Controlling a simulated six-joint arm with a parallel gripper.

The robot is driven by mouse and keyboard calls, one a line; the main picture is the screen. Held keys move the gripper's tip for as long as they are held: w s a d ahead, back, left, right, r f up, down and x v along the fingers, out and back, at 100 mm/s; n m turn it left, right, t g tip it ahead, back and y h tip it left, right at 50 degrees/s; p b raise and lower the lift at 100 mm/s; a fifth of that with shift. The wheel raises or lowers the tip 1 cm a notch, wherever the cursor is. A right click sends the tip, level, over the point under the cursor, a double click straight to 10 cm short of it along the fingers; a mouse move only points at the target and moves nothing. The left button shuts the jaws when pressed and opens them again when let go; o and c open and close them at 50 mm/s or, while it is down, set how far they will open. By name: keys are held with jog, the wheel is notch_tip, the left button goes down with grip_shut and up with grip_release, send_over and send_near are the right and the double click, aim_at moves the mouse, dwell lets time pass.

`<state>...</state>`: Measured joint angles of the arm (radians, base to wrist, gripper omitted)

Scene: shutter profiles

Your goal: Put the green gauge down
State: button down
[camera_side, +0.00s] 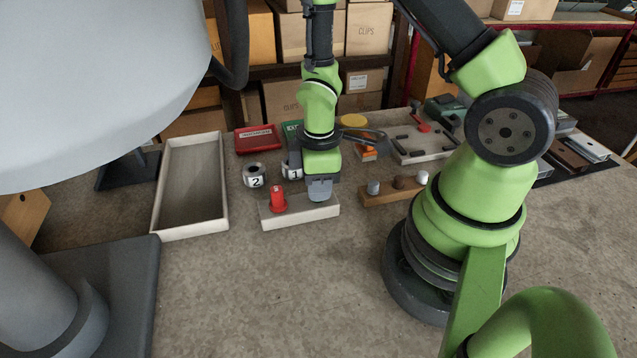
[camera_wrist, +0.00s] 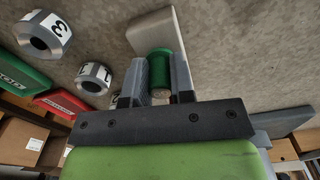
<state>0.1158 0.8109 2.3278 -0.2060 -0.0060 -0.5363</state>
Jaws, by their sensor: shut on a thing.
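The green gauge (camera_wrist: 160,65) is a short green cylinder, held between the two fingers of my gripper (camera_wrist: 158,82) in the wrist view. In the side view my gripper (camera_side: 320,188) points down over the right end of a pale block (camera_side: 300,217), and it hides the green gauge there. A red gauge (camera_side: 278,201) stands upright at the left end of this block. The pale block also shows beyond the green gauge in the wrist view (camera_wrist: 153,29). I cannot tell whether the green gauge touches the block.
A long empty tray (camera_side: 159,190) lies left. Numbered rings (camera_side: 254,175), a red bin (camera_side: 258,139) and a green bin (camera_side: 291,128) are behind the block. A wooden strip with several pegs (camera_side: 378,198) lies right. The table in front is clear.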

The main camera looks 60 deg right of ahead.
jog(key=shift+f, duration=0.3)
jog(key=c, duration=1)
grip_release()
notch_tip(320, 180, up, 22)
jog(key=s+a+f+m+t, duration=0.1)
jog(key=s+a+m+t, duration=0.1)
jog(key=m+t, duration=0.25)
jog(key=shift+s+a+r+m+t+y, duration=0.35)
jog(key=shift+s+a+r+m+t, duration=0.15)
jog(key=shift+s+r+m, duration=0.6)
jog(key=shift+s+a+r+m+t+y, duration=0.35)
jog(key=shift+s+a+r+m, duration=0.3)
jog(key=shift+s+r+m, duration=0.45)
jog(key=shift+s+a+r+m+t+y, duration=0.3)
jog(key=shift+s+a+r+m+t, duration=0.25)
jog(key=shift+s+r+m, duration=0.55)
